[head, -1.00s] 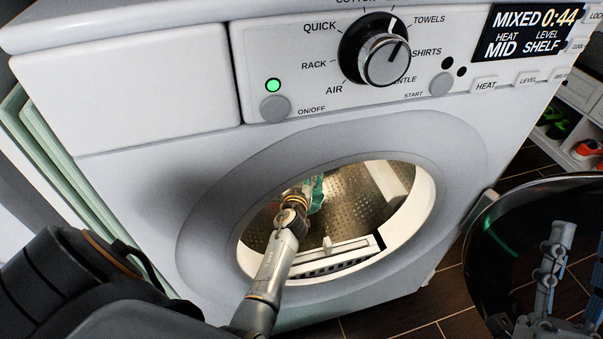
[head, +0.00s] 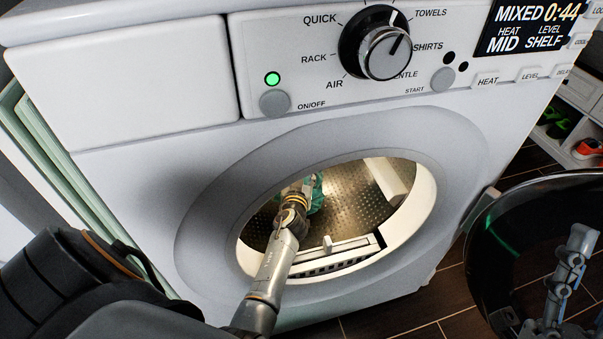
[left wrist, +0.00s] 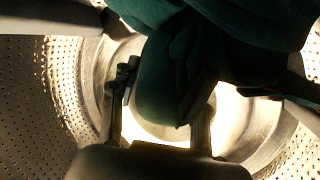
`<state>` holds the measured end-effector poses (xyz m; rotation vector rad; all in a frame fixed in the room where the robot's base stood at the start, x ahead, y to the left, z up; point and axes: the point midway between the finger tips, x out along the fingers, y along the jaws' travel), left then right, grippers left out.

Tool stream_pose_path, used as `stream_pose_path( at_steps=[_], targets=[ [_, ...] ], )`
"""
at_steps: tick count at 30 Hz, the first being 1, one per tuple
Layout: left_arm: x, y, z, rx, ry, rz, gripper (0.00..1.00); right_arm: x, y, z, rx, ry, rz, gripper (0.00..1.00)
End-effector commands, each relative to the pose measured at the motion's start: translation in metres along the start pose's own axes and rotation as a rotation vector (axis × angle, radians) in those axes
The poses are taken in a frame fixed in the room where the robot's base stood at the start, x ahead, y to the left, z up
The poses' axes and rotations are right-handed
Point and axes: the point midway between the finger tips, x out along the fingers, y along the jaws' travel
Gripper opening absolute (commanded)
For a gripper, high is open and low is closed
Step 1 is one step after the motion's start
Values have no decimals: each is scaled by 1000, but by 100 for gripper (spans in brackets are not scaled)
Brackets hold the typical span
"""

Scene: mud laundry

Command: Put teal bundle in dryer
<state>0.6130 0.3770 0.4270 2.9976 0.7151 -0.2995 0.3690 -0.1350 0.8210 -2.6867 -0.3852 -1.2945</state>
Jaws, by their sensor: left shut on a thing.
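The dryer (head: 140,190) has its round opening facing me, and its door (head: 488,240) stands open at the right. My left arm reaches through the opening, and my left gripper (head: 304,190) is inside the drum (head: 350,200). It is shut on the teal bundle (head: 316,196), which is partly hidden behind my wrist in the head view. In the left wrist view the teal bundle (left wrist: 165,80) looks dark green and hangs between the fingers, with the perforated drum wall around it. My right gripper (head: 545,300) is at the lower right, in front of the door, partly cut off.
A slotted filter (head: 335,256) lies at the lower front of the opening. A shelf with shoes (head: 587,149) stands at the far right, above a dark tiled floor (head: 400,312).

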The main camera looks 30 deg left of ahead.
Motion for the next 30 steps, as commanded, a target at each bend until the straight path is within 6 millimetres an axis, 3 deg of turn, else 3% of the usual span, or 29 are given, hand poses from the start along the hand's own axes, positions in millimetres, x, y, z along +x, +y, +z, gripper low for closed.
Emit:
stream_pose_path(
  at_steps=[1,4,19,30],
  targets=[
    [0,0,0,0,0,0,48,0,0,-1,0,8,0,40],
    [0,0,0,0,0,0,69,0,0,-2,0,10,0,40],
    [0,0,-2,0,0,0,69,2,1,3,-4,-16,1,40],
    [-1,-2,-9,0,-1,2,69,0,6,39,-16,-222,9,40]
  ],
)
